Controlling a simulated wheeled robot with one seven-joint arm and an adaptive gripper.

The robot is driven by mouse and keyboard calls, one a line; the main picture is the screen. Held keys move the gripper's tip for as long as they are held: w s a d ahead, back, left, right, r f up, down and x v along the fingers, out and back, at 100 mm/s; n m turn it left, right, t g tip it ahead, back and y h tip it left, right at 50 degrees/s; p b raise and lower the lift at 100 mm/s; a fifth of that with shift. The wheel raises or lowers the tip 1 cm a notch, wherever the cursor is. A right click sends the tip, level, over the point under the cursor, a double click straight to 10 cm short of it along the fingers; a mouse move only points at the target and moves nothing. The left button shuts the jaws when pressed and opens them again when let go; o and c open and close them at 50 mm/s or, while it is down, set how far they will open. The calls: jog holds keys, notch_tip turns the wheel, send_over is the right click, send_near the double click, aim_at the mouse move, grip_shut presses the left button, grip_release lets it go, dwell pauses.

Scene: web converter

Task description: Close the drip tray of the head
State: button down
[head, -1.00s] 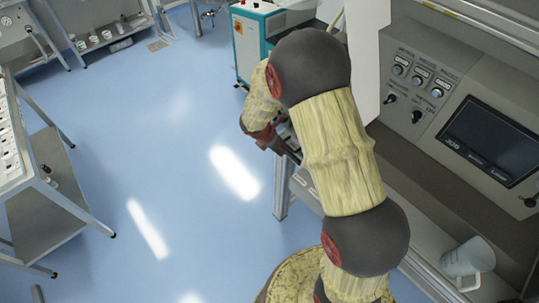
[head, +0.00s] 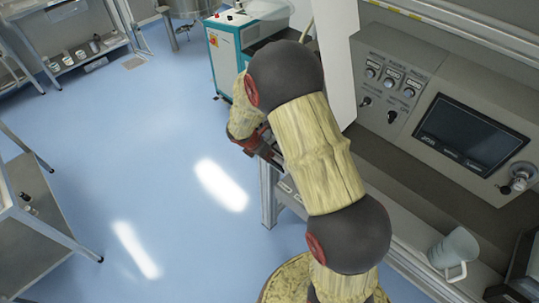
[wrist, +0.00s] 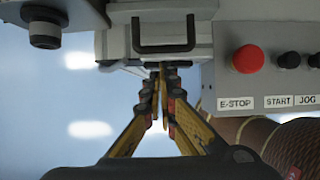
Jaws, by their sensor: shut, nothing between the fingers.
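My gripper (wrist: 161,78) is shut and empty in the wrist view. Its fingertips meet just below a grey metal housing, at a dark lip under its front; I cannot tell whether they touch it. The housing front (wrist: 205,42) carries a black U-shaped handle (wrist: 164,48). A thin pale metal edge shows left of the fingertips, under the housing. I cannot tell for sure which of these parts is the drip tray, or how far out it stands. In the head view my arm covers most of the gripper and the place where it works.
A control panel with a red E-STOP button (wrist: 248,59) lies right of my fingers. In the head view, a console with a dark screen (head: 470,135) and a pale mug (head: 453,250) are at right. A teal machine (head: 226,58) stands behind. Blue floor (head: 130,150) is open at left.

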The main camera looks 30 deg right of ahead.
jog(key=s+a+r+p, duration=0.1)
jog(key=s+a+r, duration=0.1)
jog(key=a+r, duration=0.5)
jog(key=shift+s+r+p, duration=0.25)
jog(key=shift+r+p, duration=0.1)
jog(key=shift+r, duration=0.35)
jog(key=s+a+r+m+t+y+b, duration=0.2)
jog(key=s+r+m, duration=0.6)
jog(key=s, duration=0.5)
jog(key=s+a+r+m+t+y+b, duration=0.2)
jog(key=s+r+m+b, duration=0.5)
jog(key=s+m, duration=0.6)
notch_tip(320, 180, up, 3)
jog(key=a+y, duration=0.1)
jog(key=a, duration=0.1)
jog(key=shift+a+f+m, duration=0.2)
jog(key=shift+a+m, duration=0.1)
jog(key=shift+a, duration=0.1)
